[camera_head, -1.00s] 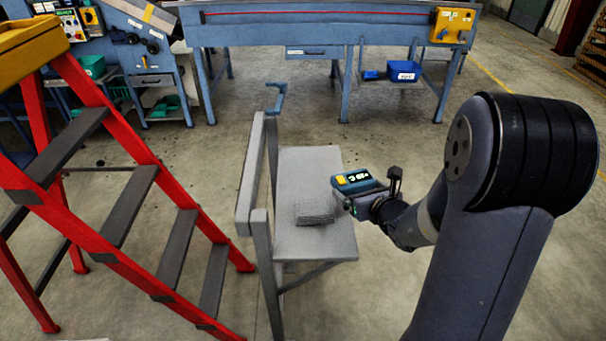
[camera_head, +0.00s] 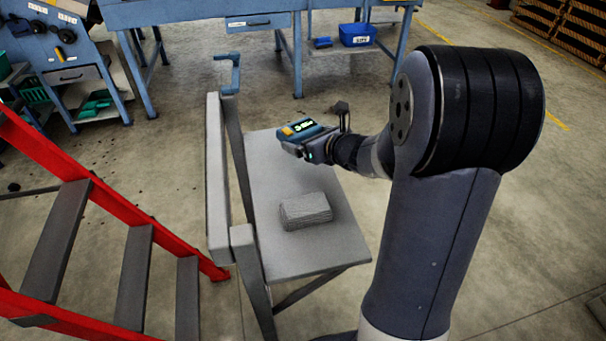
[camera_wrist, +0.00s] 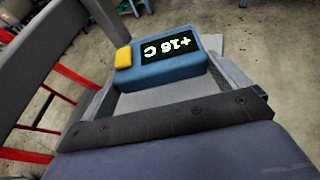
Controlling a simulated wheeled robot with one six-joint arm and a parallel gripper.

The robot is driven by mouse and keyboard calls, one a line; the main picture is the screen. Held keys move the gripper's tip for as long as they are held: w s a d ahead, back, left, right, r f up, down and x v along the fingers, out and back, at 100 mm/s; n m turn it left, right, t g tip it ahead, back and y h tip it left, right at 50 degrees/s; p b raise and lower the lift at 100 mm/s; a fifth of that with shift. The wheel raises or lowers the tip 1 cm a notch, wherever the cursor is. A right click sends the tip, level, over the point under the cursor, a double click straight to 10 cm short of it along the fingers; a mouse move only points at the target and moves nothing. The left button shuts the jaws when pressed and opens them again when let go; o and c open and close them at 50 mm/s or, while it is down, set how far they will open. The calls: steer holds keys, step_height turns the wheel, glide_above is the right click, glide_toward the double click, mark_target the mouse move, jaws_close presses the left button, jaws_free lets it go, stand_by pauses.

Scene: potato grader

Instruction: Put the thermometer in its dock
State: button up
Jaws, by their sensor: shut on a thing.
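The thermometer (camera_head: 306,128) is a blue block with a yellow button and a lit dark display. In the wrist view the thermometer (camera_wrist: 165,62) reads +16 C, with the text upside down. My gripper (camera_head: 318,148) is shut on it and holds it above the far part of a grey bench seat (camera_head: 270,165). A blue bracket (camera_head: 229,75) stands up at the far end of the bench's back, left of and beyond my gripper. I cannot tell whether this bracket is the dock.
A grey ridged block (camera_head: 305,212) lies on the seat. The bench's upright back (camera_head: 217,180) and red steps (camera_head: 120,205) are on the left. A blue machine frame (camera_head: 298,60) with a blue bin (camera_head: 357,35) stands behind. Open floor lies at the right.

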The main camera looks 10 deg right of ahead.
mark_target(308, 166)
step_height(308, 166, down, 7)
steer(key=shift+r+b, duration=0.1)
steer(key=shift+b, duration=0.65)
steer(key=shift+f, duration=0.2)
steer(key=o, duration=0.8)
steer(key=shift+c, duration=0.2)
steer(key=shift+r, duration=0.1)
